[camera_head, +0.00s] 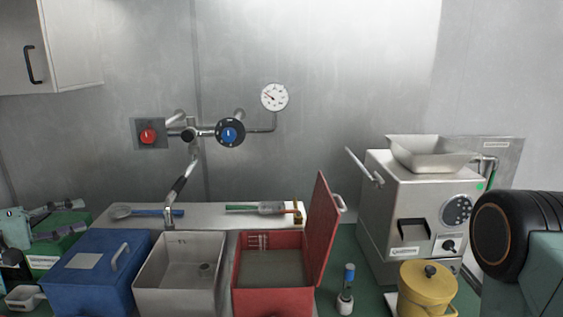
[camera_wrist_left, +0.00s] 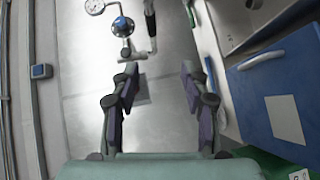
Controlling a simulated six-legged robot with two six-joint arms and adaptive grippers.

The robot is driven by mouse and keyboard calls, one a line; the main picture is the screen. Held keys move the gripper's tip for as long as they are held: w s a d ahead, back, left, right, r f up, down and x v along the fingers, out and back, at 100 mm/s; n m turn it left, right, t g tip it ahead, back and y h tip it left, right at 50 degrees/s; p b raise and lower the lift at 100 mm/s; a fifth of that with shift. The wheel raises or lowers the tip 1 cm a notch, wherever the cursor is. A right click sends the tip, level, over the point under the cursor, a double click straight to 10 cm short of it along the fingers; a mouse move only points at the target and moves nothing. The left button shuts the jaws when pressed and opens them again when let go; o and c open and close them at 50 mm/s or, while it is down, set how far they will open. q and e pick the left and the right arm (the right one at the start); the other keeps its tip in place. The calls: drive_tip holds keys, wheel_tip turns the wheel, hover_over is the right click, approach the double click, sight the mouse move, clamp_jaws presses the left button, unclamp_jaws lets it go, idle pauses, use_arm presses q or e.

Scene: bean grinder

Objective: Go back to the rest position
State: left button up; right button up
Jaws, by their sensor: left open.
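My left gripper (camera_head: 76,219) is at the far left of the head view, above a green box and left of the blue box. Its two fingers are apart with nothing between them. In the left wrist view the open fingers (camera_wrist_left: 158,72) point toward the metal wall and its pipework. A dark and teal part of my right arm (camera_head: 515,240) fills the lower right of the head view; the right gripper itself is out of view.
A lidded blue box (camera_head: 92,268), a grey sink-like bin (camera_head: 180,290) and a red box (camera_head: 275,290) with raised lid stand in front. The grinder (camera_head: 405,205) and a yellow pot (camera_head: 427,290) are at right. A green box (camera_head: 60,245) lies below my left gripper.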

use_arm(q)
drive_tip(key=w+d+f+m, duration=0.1)
drive_tip(key=w+d+f, duration=0.15)
drive_tip(key=d, duration=0.45)
drive_tip(key=w+d+f, duration=0.2)
drive_tip(key=d+f, duration=0.1)
drive_tip(key=d, duration=0.4)
drive_tip(key=s+d+f+m+g+y, duration=0.1)
drive_tip(key=s+d+f+g+y, duration=0.1)
drive_tip(key=s+d+f, duration=0.45)
drive_tip(key=s+d+f+g+y, duration=0.15)
drive_tip(key=s+d+f, duration=0.25)
drive_tip(key=d+f, duration=0.5)
drive_tip(key=s+d+f+m+g+y, duration=0.2)
drive_tip(key=s+f+m+g+y, duration=0.15)
drive_tip(key=s+f, duration=0.75)
drive_tip(key=s+a+m+g+y, duration=0.25)
drive_tip(key=s+g, duration=0.35)
drive_tip(key=s, duration=1.7)
wheel_tip(320, 180, down, 20)
drive_tip(key=b, duration=1.9)
drive_tip(key=shift+w+d+r+m+b, duration=0.25)
drive_tip(key=shift+d+m+b, duration=0.05)
drive_tip(key=shift+d, duration=0.05)
use_arm(e)
wheel_tip(320, 180, down, 20)
drive_tip(key=shift+d, duration=0.2)
